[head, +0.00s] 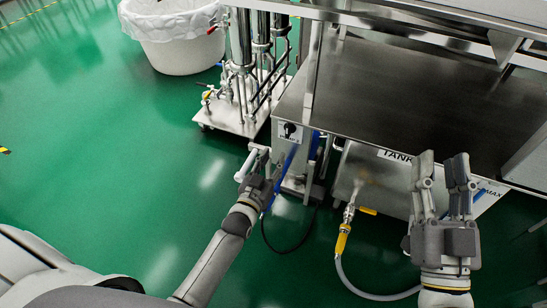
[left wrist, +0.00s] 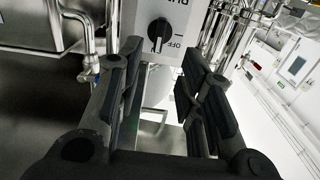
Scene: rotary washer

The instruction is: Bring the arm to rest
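My left gripper (head: 266,163) is in front of the left end of the steel washer, near a panel with a black rotary knob (head: 289,129). In the left wrist view its fingers (left wrist: 160,62) are spread apart with nothing between them. The knob (left wrist: 158,33) shows beyond the fingertips on a light panel with an OFF mark, apart from the fingers as far as I can tell. My right gripper (head: 443,172) is open and empty, fingers pointing up the picture, in front of the tank's labelled front.
The steel washer tank (head: 400,95) fills the upper right. A grey hose with a yellow fitting (head: 343,238) hangs between my arms. A wheeled pump stand (head: 240,112) and a lined white bin (head: 175,40) stand further back. Green floor (head: 90,130) on the left is clear.

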